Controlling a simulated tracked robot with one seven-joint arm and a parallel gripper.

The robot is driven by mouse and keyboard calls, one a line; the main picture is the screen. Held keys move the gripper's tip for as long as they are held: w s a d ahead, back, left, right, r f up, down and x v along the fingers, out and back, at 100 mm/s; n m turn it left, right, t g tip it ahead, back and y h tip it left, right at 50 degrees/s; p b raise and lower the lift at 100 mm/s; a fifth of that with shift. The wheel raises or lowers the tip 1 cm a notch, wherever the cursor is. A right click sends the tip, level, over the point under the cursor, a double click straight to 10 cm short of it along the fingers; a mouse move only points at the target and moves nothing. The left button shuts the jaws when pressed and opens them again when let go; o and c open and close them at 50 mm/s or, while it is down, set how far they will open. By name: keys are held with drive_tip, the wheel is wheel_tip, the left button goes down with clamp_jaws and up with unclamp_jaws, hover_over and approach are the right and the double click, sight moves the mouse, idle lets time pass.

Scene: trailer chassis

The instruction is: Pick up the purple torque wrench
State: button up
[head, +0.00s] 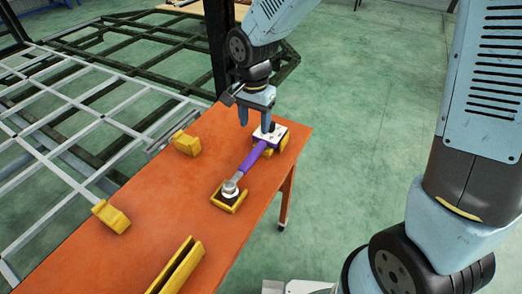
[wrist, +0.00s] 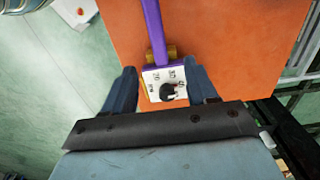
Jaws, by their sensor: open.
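The purple torque wrench (head: 254,156) lies on the orange table near its right edge. Its round metal head (head: 230,188) rests in a yellow-edged black holder (head: 233,204). Its other end carries a white plate with numbers and a black knob, over a yellow support. My gripper (head: 256,113) is above that plate end, pointing down. In the wrist view the purple shaft (wrist: 153,30) runs up from the white plate (wrist: 160,80), and the open fingers of my gripper (wrist: 165,90) stand on either side of the plate. Contact with the plate cannot be told.
The orange table (head: 150,222) also holds a long yellow slotted block (head: 176,268) at the front and two yellow-ended clamps (head: 187,143) along the left edge. A grey metal frame (head: 45,140) lies left of the table. A dark post (head: 217,45) stands behind it.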

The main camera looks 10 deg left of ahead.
sight(257, 149)
drive_tip(key=f, duration=1.2)
drive_tip(key=shift+d+f, duration=0.15)
drive_tip(key=shift+d, duration=0.1)
clamp_jaws()
